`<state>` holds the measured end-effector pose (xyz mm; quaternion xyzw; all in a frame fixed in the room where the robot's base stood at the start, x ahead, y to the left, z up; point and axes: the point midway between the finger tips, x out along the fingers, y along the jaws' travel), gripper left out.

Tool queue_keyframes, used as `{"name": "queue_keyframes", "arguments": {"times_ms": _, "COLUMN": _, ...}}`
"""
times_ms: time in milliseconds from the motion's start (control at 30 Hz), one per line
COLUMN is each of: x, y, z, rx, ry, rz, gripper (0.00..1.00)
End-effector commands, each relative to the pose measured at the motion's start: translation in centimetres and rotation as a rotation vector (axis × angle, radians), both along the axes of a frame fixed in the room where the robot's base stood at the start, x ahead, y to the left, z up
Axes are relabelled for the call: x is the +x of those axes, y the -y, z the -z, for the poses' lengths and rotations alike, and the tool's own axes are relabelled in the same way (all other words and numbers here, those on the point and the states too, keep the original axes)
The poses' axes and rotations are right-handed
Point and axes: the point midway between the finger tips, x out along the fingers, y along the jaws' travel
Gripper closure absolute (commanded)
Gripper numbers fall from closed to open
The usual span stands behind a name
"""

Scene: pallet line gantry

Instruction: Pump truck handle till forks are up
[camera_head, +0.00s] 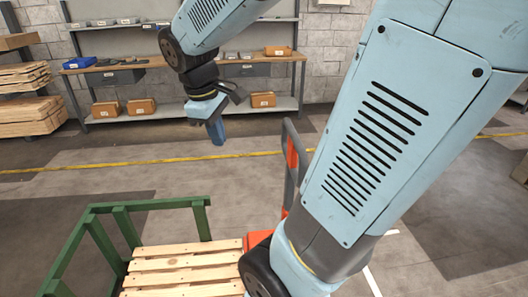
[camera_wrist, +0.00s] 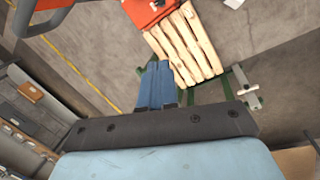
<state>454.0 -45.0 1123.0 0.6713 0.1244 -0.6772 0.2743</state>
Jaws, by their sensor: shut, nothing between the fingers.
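The pump truck handle (camera_head: 291,160) is a grey loop with red-orange inner parts, standing upright behind my arm in the head view. It also shows at the top left of the wrist view (camera_wrist: 42,25). The truck's red-orange body (camera_head: 257,239) is partly hidden by my arm. A wooden slatted pallet (camera_head: 185,270) lies beside it, also in the wrist view (camera_wrist: 186,47). The forks cannot be made out. My gripper (camera_head: 218,138), with blue fingers, is shut and empty, pointing down to the left of the handle and apart from it. The fingers show in the wrist view (camera_wrist: 156,85).
A green frame (camera_head: 120,215) stands around the pallet's far and left sides. A workbench (camera_head: 140,75) with brown boxes and a blue bin (camera_head: 78,62) stands along the back wall. Stacked timber (camera_head: 28,100) is at far left. Floor between bench and green frame is clear.

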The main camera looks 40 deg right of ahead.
Motion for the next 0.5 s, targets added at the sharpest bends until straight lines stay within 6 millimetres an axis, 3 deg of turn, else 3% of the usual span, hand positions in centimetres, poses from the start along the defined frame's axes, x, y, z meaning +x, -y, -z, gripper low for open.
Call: {"name": "queue_keyframes", "arguments": {"times_ms": 500, "x": 5.7, "y": 5.7, "z": 6.4, "rx": -0.176, "ry": -0.586, "rz": -0.507, "gripper": 1.00}}
